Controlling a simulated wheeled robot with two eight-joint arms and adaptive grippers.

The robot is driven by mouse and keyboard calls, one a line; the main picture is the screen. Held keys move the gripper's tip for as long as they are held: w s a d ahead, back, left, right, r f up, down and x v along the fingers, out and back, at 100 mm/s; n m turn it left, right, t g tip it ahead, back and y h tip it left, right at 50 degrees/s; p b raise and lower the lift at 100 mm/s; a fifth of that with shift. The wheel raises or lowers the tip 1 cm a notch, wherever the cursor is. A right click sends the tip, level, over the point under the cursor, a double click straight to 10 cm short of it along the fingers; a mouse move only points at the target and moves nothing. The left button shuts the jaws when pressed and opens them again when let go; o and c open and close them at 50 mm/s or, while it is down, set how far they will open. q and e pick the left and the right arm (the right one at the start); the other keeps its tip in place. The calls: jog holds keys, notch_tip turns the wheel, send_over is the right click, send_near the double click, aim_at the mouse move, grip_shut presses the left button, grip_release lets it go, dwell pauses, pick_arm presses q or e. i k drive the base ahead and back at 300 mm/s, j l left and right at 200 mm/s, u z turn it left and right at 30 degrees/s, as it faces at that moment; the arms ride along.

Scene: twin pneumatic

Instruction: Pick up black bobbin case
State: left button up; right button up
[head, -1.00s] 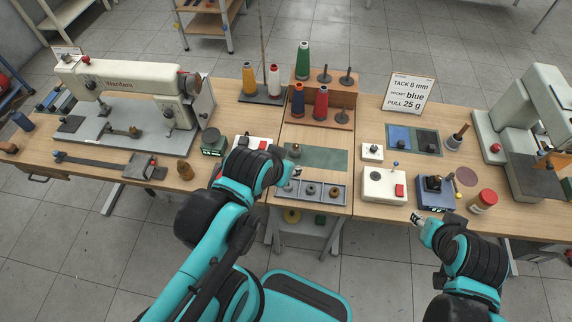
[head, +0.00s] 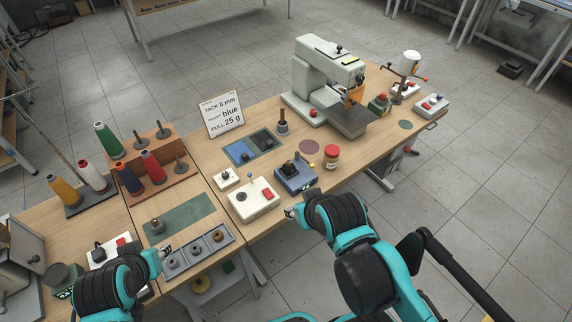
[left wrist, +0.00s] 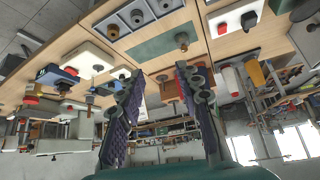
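A brass-and-dark round piece (head: 158,226) stands on the green mat (head: 190,217) behind the tray. My left gripper (head: 163,254) is by the tray's left end. In the left wrist view its fingers (left wrist: 159,78) are spread with nothing between them, and the tray (left wrist: 127,25) and brass piece (left wrist: 182,38) show beyond. My right gripper (head: 290,213) is right of the tray, its fingers too small to read.
A cream box with a red button (head: 253,200) and a blue device (head: 296,176) stand right of the tray. Thread cones (head: 128,178) and a wooden rack (head: 172,179) stand behind the mat. A sewing machine (head: 320,85) is at the far right.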

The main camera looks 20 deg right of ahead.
aim_at(288, 170)
jog(key=i+l+u, duration=0.15)
jog(key=l, duration=0.5)
jog(key=i+l+u, duration=0.15)
jog(key=l, duration=0.55)
jog(key=i+l+u, duration=0.15)
jog(key=l, duration=0.55)
jog(key=l+u, duration=0.15)
jog(key=l, duration=0.5)
